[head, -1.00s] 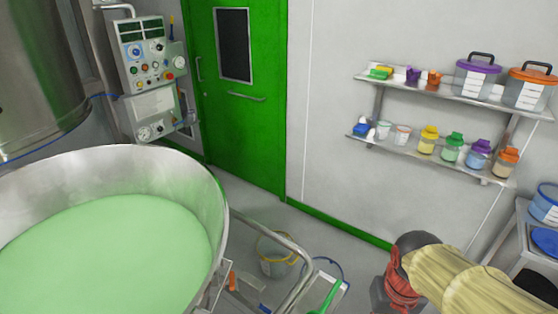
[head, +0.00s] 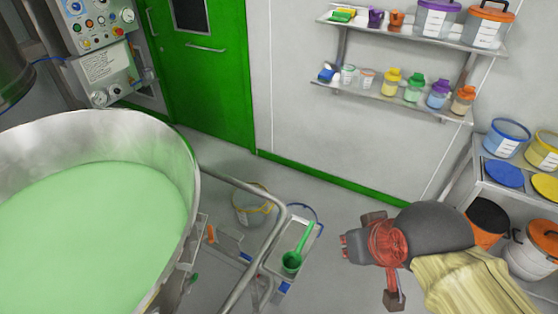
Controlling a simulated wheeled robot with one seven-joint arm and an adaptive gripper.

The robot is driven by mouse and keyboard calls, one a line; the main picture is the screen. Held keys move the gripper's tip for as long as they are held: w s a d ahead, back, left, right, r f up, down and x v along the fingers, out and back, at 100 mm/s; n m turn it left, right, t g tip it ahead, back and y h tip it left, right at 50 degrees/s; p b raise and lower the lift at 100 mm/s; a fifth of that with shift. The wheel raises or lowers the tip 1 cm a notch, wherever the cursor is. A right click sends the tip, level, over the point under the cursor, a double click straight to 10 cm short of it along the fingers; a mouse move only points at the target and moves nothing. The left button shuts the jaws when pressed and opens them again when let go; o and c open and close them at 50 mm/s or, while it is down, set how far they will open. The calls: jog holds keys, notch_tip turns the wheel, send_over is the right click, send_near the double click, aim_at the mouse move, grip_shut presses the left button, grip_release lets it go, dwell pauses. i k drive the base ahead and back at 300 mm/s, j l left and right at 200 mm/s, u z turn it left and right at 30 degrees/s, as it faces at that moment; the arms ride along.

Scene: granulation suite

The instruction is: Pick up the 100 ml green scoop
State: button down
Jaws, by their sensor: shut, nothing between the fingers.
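The green scoop (head: 292,262) lies on a small metal shelf (head: 272,265) at the trolley beside the big bowl, low in the middle of the head view. Its round cup is toward me and its handle points up and to the right. I cannot read its size. My gripper (head: 346,246) is to the right of the scoop in the picture, apart from it, pointing left. It is shut and empty. Its fingers are small and partly foreshortened in this view.
A steel bowl (head: 185,150) of green material fills the left. A trolley rail (head: 262,213) curves beside the scoop. A clear bucket (head: 250,212) stands behind the rail. Wall shelves (head: 455,40) hold jars and tubs. A rack (head: 478,165) with buckets stands at right.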

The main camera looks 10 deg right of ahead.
aim_at(292, 260)
jog(key=i+l, duration=0.1)
jog(key=l, duration=0.35)
jog(key=i+l+u, duration=0.1)
jog(key=l, duration=0.4)
jog(key=i+l, duration=0.1)
jog(key=l, duration=0.35)
